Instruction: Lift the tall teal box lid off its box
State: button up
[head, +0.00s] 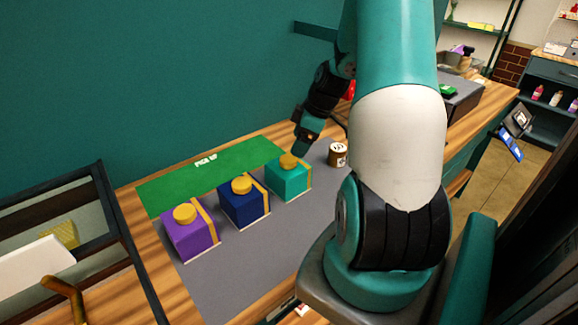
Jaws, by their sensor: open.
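The teal box (291,181) stands on the grey mat, the rightmost in a row of boxes. A gold knob (289,161) sits on top of its lid, and a gold band runs down its right side. The seam between lid and box is too small to make out. My gripper (301,150) points down just above and slightly right of the knob. It is open and holds nothing that I can see. Whether its fingertips touch or straddle the knob I cannot tell.
A navy box (240,205) and a purple box (187,239) with gold knobs stand left of the teal box. A brown jar (338,154) stands close on its right. A green strip (165,193) lies behind. The grey mat (235,278) in front is clear.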

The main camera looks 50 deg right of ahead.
aim_at(289, 159)
jog(key=shift+p+x, duration=1.3)
jog(key=shift+x, duration=1.75)
jog(key=shift+a, duration=0.15)
jog(key=c, duration=1)
